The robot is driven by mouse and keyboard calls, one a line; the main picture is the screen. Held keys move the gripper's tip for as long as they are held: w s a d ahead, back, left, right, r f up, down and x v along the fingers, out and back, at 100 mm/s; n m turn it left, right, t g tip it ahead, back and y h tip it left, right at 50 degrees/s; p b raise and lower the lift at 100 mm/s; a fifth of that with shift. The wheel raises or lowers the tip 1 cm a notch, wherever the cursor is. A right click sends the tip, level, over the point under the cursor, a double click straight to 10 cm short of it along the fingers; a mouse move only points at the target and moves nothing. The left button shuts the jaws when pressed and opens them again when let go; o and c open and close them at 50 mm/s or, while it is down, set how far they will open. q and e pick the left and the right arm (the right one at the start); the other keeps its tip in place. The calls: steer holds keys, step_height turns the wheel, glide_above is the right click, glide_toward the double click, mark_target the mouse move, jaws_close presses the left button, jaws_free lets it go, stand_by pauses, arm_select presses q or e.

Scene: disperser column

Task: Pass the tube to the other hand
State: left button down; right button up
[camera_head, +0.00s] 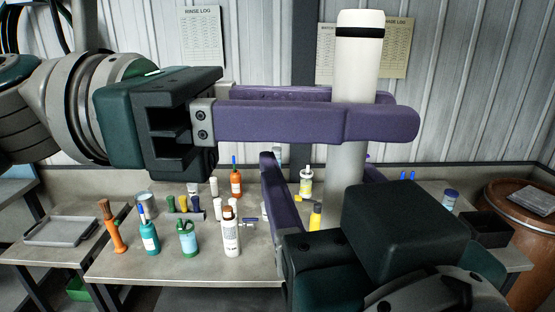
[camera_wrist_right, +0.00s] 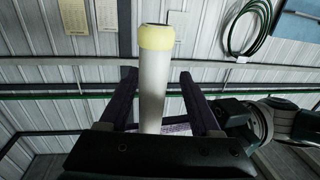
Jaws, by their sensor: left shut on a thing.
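The tube (camera_head: 356,70) is a long, pale, upright cylinder with a cream top section and a black band near its upper end. My left gripper (camera_head: 385,112), with purple fingers, comes in from the left and is shut on the tube below the cream section. My right gripper (camera_head: 322,168) comes up from below, its fingers apart on either side of the tube's lower part. In the right wrist view the tube (camera_wrist_right: 152,90) stands between the right fingers (camera_wrist_right: 157,78), with gaps on both sides.
A grey table (camera_head: 180,262) below holds several bottles, among them a white one (camera_head: 230,235) and a teal one (camera_head: 149,236). A grey tray (camera_head: 62,231) is at the left. A brown barrel (camera_head: 530,245) stands at the right. The corrugated wall is behind.

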steer(key=shift+a, duration=0.15)
jaws_close()
arm_select(q)
steer(key=c, duration=0.6)
jaws_free()
